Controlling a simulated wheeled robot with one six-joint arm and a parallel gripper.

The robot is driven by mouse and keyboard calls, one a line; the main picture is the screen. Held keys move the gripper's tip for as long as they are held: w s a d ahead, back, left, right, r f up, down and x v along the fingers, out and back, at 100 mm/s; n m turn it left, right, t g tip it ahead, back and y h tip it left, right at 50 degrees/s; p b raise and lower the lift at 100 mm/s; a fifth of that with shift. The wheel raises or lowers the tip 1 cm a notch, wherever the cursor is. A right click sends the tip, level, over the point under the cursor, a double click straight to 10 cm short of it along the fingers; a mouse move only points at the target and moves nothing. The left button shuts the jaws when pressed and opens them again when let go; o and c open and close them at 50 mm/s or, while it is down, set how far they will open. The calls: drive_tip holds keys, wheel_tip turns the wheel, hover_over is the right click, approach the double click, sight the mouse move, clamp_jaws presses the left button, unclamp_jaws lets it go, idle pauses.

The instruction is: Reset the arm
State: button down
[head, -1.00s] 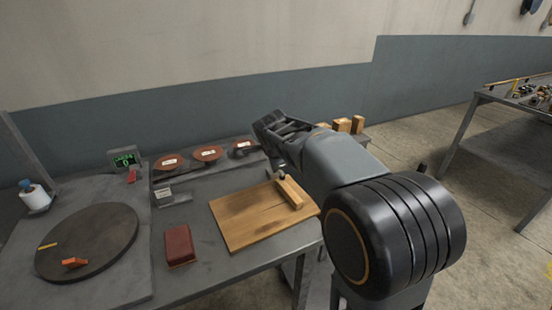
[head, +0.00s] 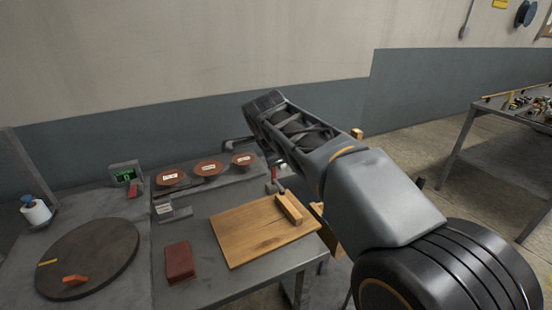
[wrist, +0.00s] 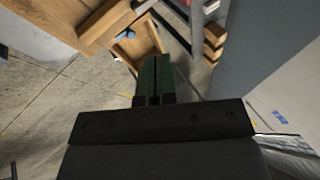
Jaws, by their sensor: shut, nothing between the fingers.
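My arm reaches from the lower right of the head view up over the back of the bench, with the dark framed end of the arm (head: 290,125) raised at its upper left. The fingertips cannot be made out in the head view. In the wrist view my gripper (wrist: 157,64) shows two dark green fingers side by side, shut with nothing between them. Below and beyond them are wooden pieces and the concrete floor.
The bench holds a wooden board (head: 240,236) with a wooden strip (head: 288,208), a dark red block (head: 179,262), a round dark turntable (head: 100,252) and several red-brown dishes (head: 208,168). A second table (head: 505,115) stands right. Open floor lies between.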

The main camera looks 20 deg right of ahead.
idle(0.3)
drive_tip(key=s+a+f+n+g+y+p, duration=0.1)
drive_tip(key=s+f+n, duration=0.2)
drive_tip(key=n, duration=0.3)
drive_tip(key=s+a+f+n+y+p, duration=0.1)
drive_tip(key=s+f+n+p, duration=0.1)
drive_tip(key=n, duration=0.5)
drive_tip(key=s+r+n+g+y+p, duration=0.1)
drive_tip(key=s+n+p, duration=0.5)
drive_tip(key=s+p, duration=0.3)
drive_tip(key=s, duration=0.3)
drive_tip(key=shift+s+r, duration=0.4)
